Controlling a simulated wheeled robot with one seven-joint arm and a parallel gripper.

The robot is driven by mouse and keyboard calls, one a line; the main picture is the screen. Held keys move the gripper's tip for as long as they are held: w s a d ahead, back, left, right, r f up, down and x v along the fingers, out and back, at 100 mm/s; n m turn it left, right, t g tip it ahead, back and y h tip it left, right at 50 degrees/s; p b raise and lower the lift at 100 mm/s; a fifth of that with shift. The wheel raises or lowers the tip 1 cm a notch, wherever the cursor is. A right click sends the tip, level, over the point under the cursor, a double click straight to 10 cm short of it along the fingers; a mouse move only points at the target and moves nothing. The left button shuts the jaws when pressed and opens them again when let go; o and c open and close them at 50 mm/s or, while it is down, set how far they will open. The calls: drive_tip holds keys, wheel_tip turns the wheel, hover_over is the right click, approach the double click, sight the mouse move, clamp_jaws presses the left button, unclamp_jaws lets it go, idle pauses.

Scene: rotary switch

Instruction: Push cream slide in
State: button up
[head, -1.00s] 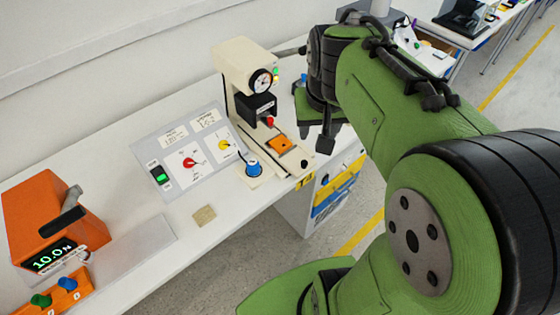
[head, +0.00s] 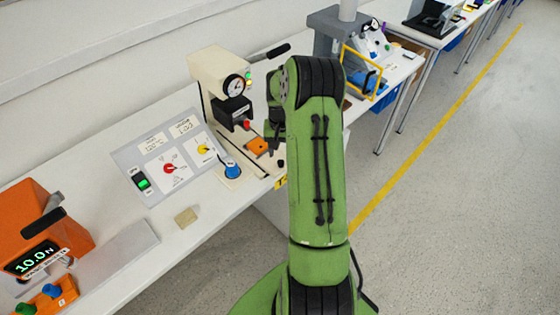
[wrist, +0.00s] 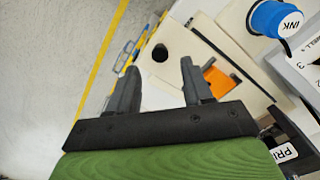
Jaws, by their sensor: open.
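The cream slide (head: 267,161) is at the foot of the cream printing machine (head: 218,68). It carries an orange piece (head: 258,147) and a black knob (head: 281,164) near its front end. In the wrist view the cream slide (wrist: 182,45) lies beyond my fingers, with the black knob (wrist: 160,53) in line with the gap between them and the orange piece (wrist: 220,82) to the right. My gripper (wrist: 158,66) is open with nothing visible between its fingers. In the head view its fingers are hidden or hard to make out behind my arm.
A blue INK knob (head: 230,168) stands beside the slide. A switch panel (head: 165,155) with red and yellow dials is left of it. An orange device (head: 40,235) and a tan block (head: 186,216) are on the bench (head: 185,250). Open floor lies to the right.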

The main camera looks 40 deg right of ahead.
sight(281, 161)
wheel_tip(281, 161, down, 5)
drive_tip(key=shift+f, duration=0.15)
drive_tip(key=shift+c, duration=0.3)
clamp_jaws()
